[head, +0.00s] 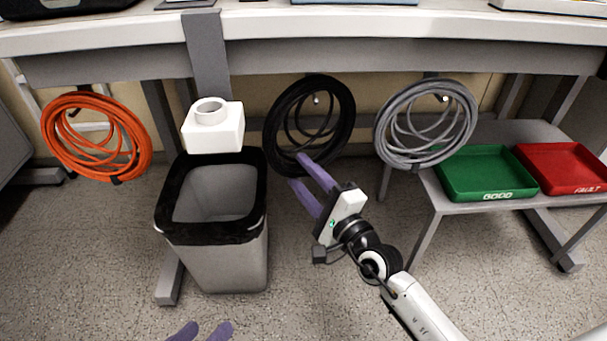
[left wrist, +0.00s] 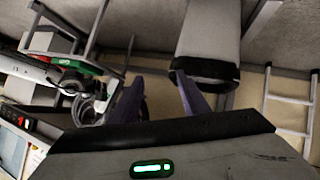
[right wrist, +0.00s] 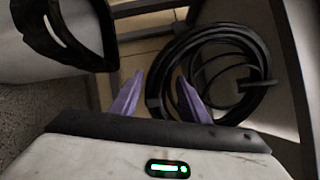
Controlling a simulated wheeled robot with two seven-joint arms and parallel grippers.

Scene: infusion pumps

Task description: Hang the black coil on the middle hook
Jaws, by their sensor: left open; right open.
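The black coil (head: 337,140) hangs under the bench at the middle hook (head: 316,99), whose pale tip shows inside the ring. In the right wrist view the black coil (right wrist: 165,70) surrounds the dark hook (right wrist: 257,85). My right gripper (head: 298,170) is open at the lower left part of the coil in the head view. In the right wrist view its fingers (right wrist: 158,85) are apart near the coil's edge. Whether they touch it I cannot tell. My left gripper (head: 207,330) is open and empty, low at the picture's bottom edge; its spread fingers show in the left wrist view (left wrist: 160,95).
An orange coil (head: 62,150) hangs at left and a grey coil (head: 385,150) at right. A black-rimmed bin (head: 225,265) stands left of the black coil, below a white block (head: 215,135). Green (head: 490,192) and red (head: 570,185) trays sit on a low shelf.

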